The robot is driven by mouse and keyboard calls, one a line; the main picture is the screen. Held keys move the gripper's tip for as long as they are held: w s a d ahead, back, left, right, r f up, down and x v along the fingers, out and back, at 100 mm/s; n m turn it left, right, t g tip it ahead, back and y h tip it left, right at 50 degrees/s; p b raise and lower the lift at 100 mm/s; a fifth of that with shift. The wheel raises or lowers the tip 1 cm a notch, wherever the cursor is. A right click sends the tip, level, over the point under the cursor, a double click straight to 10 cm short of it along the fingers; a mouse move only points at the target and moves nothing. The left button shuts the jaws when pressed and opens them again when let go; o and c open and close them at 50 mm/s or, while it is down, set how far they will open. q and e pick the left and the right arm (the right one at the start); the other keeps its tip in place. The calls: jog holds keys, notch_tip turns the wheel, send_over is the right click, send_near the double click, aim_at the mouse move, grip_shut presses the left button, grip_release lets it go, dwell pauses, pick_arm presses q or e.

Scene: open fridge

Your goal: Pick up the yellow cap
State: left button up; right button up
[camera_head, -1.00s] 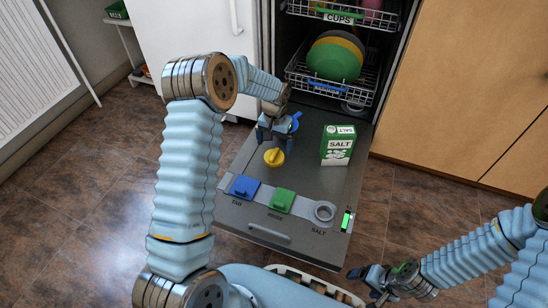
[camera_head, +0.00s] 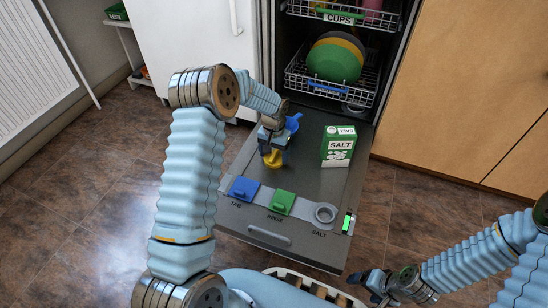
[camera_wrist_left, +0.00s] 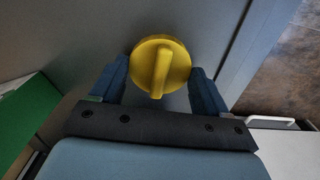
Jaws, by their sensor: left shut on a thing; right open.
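The yellow cap (camera_head: 274,158) is round with a raised grip bar across its top. It is on the open dishwasher door, left of the salt box. In the left wrist view the cap (camera_wrist_left: 160,65) sits between the two fingers of my left gripper (camera_wrist_left: 160,88). My left gripper (camera_head: 273,152) is shut on the cap from above and hides part of it in the head view. I cannot tell whether the cap still touches the door. My right gripper (camera_head: 368,280) is open and empty at the lower right, away from the cap.
The open dishwasher door (camera_head: 305,185) holds a green and white salt box (camera_head: 338,146), a blue tab lid (camera_head: 243,189), a green rinse lid (camera_head: 281,202) and an uncovered salt opening (camera_head: 325,213). A blue funnel-like thing (camera_head: 294,122) is behind my left gripper. Racks (camera_head: 330,82) stand behind.

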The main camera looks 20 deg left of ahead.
aim_at(275, 155)
pick_arm(q)
jog(key=shift+r, duration=0.55)
notch_tip(275, 155, up, 3)
jog(key=shift+d+f+p, duration=0.1)
jog(key=shift+d+p, duration=0.05)
jog(key=shift+p, duration=0.35)
jog(key=s+d+r+p, duration=0.1)
jog(key=s+d+r, duration=0.1)
jog(key=d+r, duration=0.2)
jog(key=s+d+r+p, duration=0.1)
jog(key=s+d+r, duration=0.2)
jog(key=d+r, duration=0.2)
jog(key=d, duration=0.3)
jog(key=shift+s+d, duration=0.25)
jog(key=shift+s, duration=0.05)
jog(key=shift+s, duration=0.1)
